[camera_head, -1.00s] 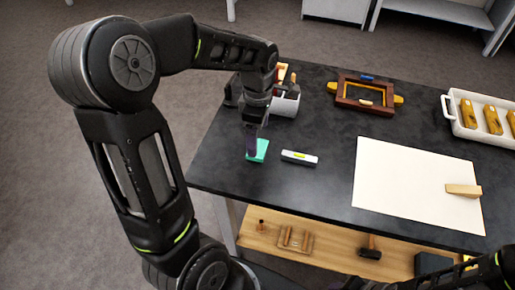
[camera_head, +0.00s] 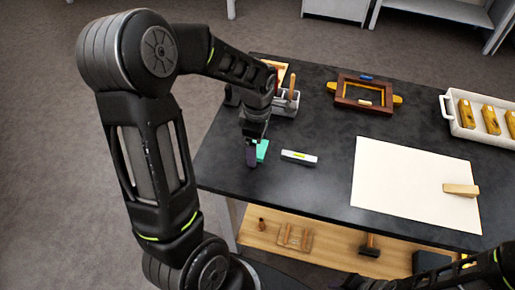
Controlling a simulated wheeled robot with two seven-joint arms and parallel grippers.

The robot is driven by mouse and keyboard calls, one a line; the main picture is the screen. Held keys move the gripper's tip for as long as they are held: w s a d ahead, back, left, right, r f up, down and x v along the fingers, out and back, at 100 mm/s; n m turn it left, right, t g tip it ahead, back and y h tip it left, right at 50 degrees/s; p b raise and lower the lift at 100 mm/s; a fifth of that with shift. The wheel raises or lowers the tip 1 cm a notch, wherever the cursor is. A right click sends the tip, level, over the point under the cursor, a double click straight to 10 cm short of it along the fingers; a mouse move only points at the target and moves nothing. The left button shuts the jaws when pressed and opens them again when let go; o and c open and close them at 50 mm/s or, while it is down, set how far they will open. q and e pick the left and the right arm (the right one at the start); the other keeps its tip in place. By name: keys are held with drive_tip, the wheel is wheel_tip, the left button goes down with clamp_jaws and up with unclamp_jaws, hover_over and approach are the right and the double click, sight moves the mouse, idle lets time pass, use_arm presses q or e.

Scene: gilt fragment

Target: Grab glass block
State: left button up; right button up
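A teal-green block (camera_head: 262,150), which looks like the glass block, lies on the left part of the black table. My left gripper (camera_head: 251,160) points down in front of the block's left side and hides part of it. Its fingers look narrow and dark from here; I cannot tell whether they are open or shut, or whether they touch the block. Part of my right arm shows at the bottom right, but its gripper is out of view.
A small white level (camera_head: 299,157) lies just right of the block. A grey holder (camera_head: 288,104) with tools stands behind. A wooden frame (camera_head: 364,95), a white sheet (camera_head: 405,185) with a wooden block (camera_head: 461,190) and a white tray (camera_head: 447,107) are farther right.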

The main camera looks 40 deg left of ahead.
use_arm(q)
drive_tip(key=c, duration=1.6)
drive_tip(key=shift+r, duration=0.1)
wheel_tip(320, 180, up, 10)
drive_tip(key=shift+f+b, duration=0.1)
drive_tip(key=shift+b, duration=0.55)
